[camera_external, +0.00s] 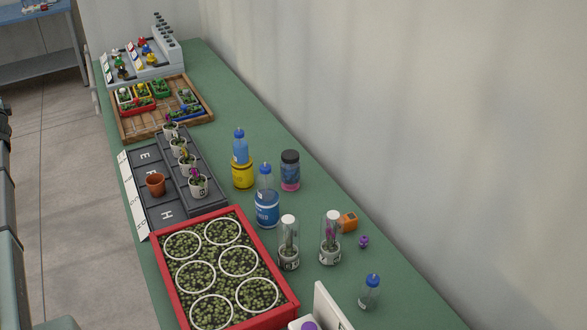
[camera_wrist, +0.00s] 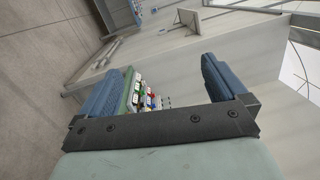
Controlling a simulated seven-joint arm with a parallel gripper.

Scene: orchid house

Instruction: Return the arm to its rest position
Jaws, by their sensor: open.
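My gripper (camera_wrist: 163,88) shows in the wrist view with its two blue-grey fingers wide apart and nothing between them. It points along the room, above and away from the bench. In the wrist view, part of the bench with small coloured items (camera_wrist: 147,98) shows beyond the fingers. In the external view my gripper is not visible; only parts of my arm show at the left edge and lower left corner.
A wall borders the bench's right side.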

